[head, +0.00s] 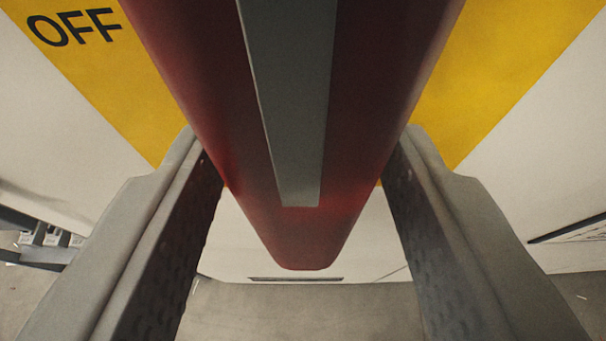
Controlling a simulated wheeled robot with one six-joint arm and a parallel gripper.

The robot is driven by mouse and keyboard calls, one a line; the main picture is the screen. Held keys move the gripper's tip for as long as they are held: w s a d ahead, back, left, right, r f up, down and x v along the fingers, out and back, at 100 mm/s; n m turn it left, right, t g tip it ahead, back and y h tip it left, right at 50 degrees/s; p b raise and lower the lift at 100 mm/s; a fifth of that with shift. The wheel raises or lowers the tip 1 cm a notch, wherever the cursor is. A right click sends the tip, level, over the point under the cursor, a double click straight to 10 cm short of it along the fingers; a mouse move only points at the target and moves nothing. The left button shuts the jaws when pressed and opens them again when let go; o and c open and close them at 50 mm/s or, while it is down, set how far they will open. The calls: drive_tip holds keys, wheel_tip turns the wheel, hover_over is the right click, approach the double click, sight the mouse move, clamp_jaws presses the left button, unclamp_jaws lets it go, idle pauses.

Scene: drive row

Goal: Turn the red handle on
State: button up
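The red handle (230,140) comes down from the top of the head view, with a grey strip (292,110) along its middle. It narrows to a blunt lower end (305,245). Its upper part runs out of the picture. My gripper (303,165) has one finger on each side of the handle. The inner pads meet the handle's two side edges, and I see no clear gap on either side. The fingertips are partly hidden by the handle. The word OFF (75,27) is printed in black on the yellow plate (480,70) behind, at the upper left.
A pale panel surface (70,130) surrounds the yellow plate. Grey floor (305,310) shows at the bottom between my fingers. Dark structures (40,235) stand at the left edge, and a dark edge (570,230) shows at the right.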

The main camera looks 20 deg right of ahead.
drive_tip(key=v, duration=1.7)
drive_tip(key=shift+s, duration=0.2)
drive_tip(key=shift+s+r, duration=0.1)
